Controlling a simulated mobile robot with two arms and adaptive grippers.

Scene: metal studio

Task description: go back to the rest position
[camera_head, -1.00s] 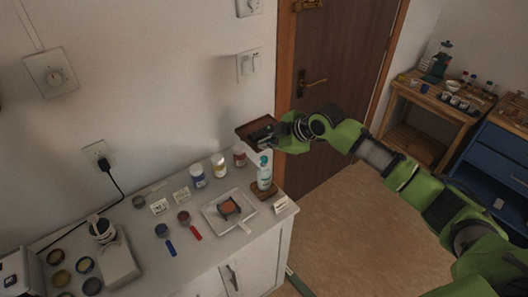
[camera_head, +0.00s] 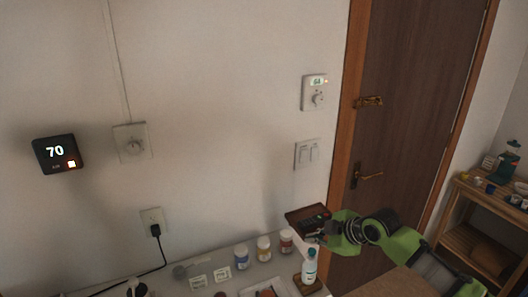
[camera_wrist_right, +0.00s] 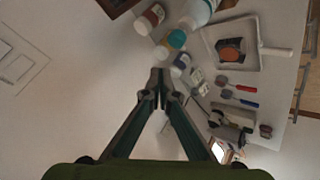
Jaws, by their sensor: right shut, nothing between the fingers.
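My right gripper (camera_head: 322,237) is in front of the wall beside the door, above the back right of the white counter. In the right wrist view its fingers (camera_wrist_right: 160,82) are together with nothing between them. A clear bottle with a teal cap (camera_head: 309,268) stands below the gripper on the counter. My left gripper is not in view.
Several jars, among them a blue-labelled one (camera_head: 241,257), line the back of the counter (camera_head: 182,284). A brown door (camera_head: 414,110) is behind my arm. A wooden table (camera_head: 476,208) stands at right.

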